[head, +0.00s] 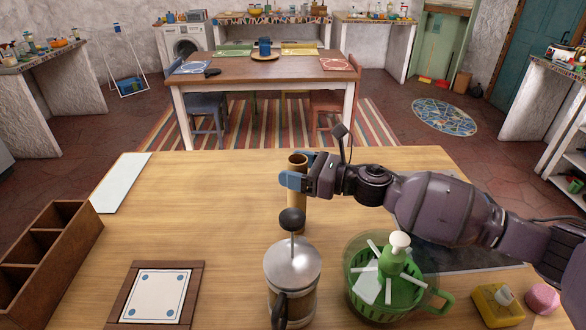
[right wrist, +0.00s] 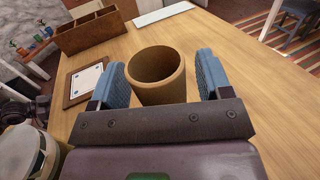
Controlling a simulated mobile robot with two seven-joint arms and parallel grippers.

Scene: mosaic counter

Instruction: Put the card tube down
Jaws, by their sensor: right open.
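The card tube (head: 297,215) is a tall brown hollow cylinder. It stands upright on the wooden counter (head: 200,200), behind the French press. In the right wrist view the tube (right wrist: 157,80) shows its open top between the two blue fingers. My right gripper (head: 294,178) is at the tube's upper part, with its fingers on either side. The fingers are open, and the wrist view shows gaps between them and the tube. The tube's lower end is partly hidden by the press's knob in the head view. My left gripper is not in view.
The French press (head: 292,265) stands close in front of the tube. A wooden compartment box (head: 45,250), a framed tile (head: 157,297) and a white strip (head: 122,182) are at left. The counter's left middle is clear.

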